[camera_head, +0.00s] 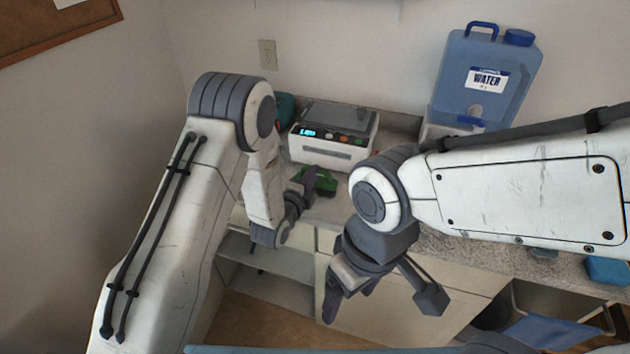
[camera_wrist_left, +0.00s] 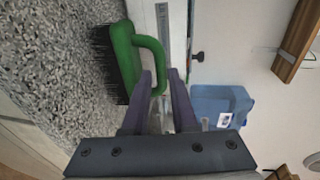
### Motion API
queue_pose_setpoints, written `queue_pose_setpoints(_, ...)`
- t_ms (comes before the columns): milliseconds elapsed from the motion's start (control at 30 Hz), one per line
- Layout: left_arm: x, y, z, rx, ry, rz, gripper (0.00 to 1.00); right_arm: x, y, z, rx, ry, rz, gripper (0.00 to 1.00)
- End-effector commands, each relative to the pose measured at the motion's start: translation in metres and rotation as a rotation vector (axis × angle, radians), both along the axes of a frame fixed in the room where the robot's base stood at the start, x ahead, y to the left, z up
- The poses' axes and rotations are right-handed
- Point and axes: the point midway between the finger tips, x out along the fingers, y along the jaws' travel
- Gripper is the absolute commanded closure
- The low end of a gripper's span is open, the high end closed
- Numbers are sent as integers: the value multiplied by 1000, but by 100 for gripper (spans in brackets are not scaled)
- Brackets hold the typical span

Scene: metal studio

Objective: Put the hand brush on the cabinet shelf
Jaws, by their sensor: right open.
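The green hand brush (camera_head: 326,184) with dark bristles lies on the speckled counter, partly hidden by my left gripper (camera_head: 306,187). In the left wrist view the brush (camera_wrist_left: 124,58) shows its green loop handle at the tips of my left gripper (camera_wrist_left: 161,76). The fingers are apart, with part of the handle between them and clear space beside it, so it looks open. My right gripper (camera_head: 381,305) is open and empty, in front of the cabinet. The cabinet shelf (camera_head: 268,287) is an open bay below the counter, partly hidden by my left arm.
A white scale (camera_head: 330,148) with a lit display stands behind the brush. A blue water jug (camera_head: 487,78) stands at the back right. A small blue item (camera_head: 606,270) sits on the counter at the right. A blue chair (camera_head: 545,330) is at lower right.

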Motion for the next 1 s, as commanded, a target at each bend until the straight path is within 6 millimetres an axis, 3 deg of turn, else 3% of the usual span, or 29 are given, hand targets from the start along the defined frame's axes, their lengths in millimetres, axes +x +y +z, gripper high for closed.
queue_pose_setpoints(33, 7, -5, 3, 0, 0, -2, 74, 0, 0, 10, 0, 0, 0, 20)
queue_pose_setpoints(200, 25, -14, -3, 0, 0, -4, 74, 0, 0, 15, 0, 0, 0, 20)
queue_pose_setpoints(500, 29, -17, -6, 0, 1, -5, 74, 0, 0, 15, 0, 0, -1, 20)
queue_pose_setpoints(600, 29, -17, -6, -1, 1, -5, 100, 0, 0, 15, 0, 0, -1, 20)
queue_pose_setpoints(1000, 29, -17, -6, -1, 1, -5, 100, 0, 0, 15, 0, 0, 0, 20)
